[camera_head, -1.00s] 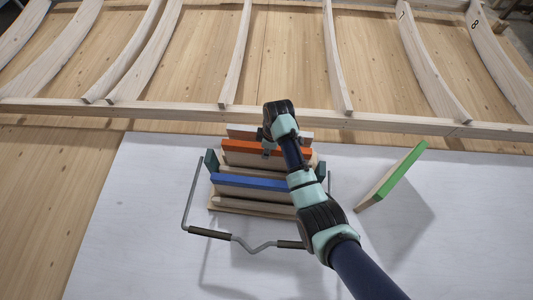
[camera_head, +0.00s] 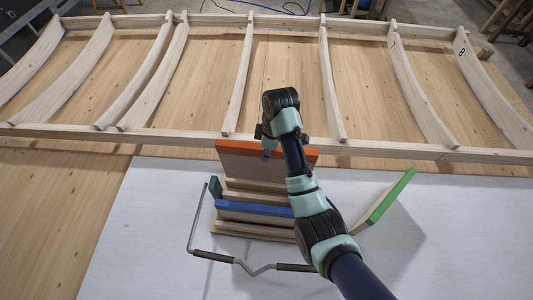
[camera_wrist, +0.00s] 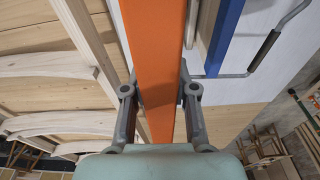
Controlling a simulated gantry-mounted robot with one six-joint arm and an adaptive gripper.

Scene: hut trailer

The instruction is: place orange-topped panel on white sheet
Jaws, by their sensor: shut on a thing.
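The orange-topped panel (camera_head: 240,164) is upright above the rack, in front of the curved wooden frame in the head view. Its orange edge fills the middle of the wrist view (camera_wrist: 154,60). My gripper (camera_head: 270,152) is shut on the panel's top edge, with one finger on each side in the wrist view (camera_wrist: 160,97). The panel's right part is partly hidden by my arm. The white sheet (camera_head: 150,215) lies on the table under the rack, with bare areas to the left and right.
A wooden rack (camera_head: 240,229) with a grey wire handle (camera_head: 238,262) holds a blue-topped panel (camera_head: 250,209). The curved wooden frame (camera_head: 200,135) borders the sheet's far side.

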